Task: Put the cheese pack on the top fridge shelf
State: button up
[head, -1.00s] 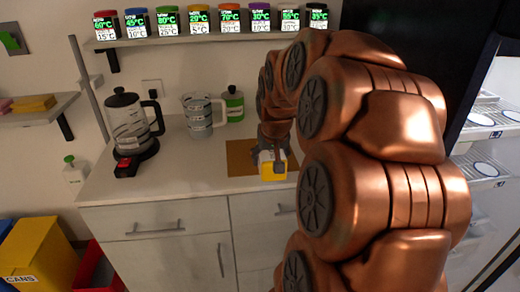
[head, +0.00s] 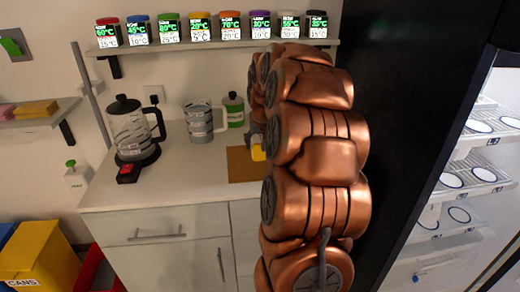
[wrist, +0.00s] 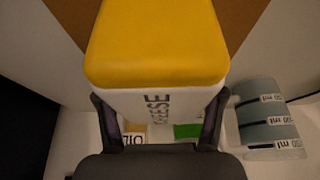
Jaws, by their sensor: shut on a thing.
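The cheese pack (wrist: 158,45) has a yellow top and a white side with "CHEESE" lettering. In the wrist view it sits between the two fingers of my gripper (wrist: 158,125), which is shut on it. In the head view a small yellow part of the pack (head: 258,153) shows over the brown board (head: 240,166); my arm hides the rest. The open fridge stands at the right, with shelves (head: 468,178) bearing white round-marked spots. Its top shelf is partly cut off by the dark fridge side.
The dark fridge side (head: 415,110) stands between the counter and the fridge shelves.

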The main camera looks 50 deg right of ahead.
aim_at(261, 137)
jog(key=shift+w+d+f, duration=0.15)
jog(key=shift+w+d, duration=0.05)
jog(key=shift+w, duration=0.15)
jog(key=shift+f+p, duration=0.3)
jog(key=shift+f, duration=1.45)
jog(key=shift+f, duration=0.2)
jog(key=o, duration=1.3)
jog(key=shift+r, duration=0.1)
jog(key=shift+o, duration=0.2)
jog(key=b+v, duration=0.1)
jog(key=v, duration=1.1)
jog(key=shift+r, duration=0.15)
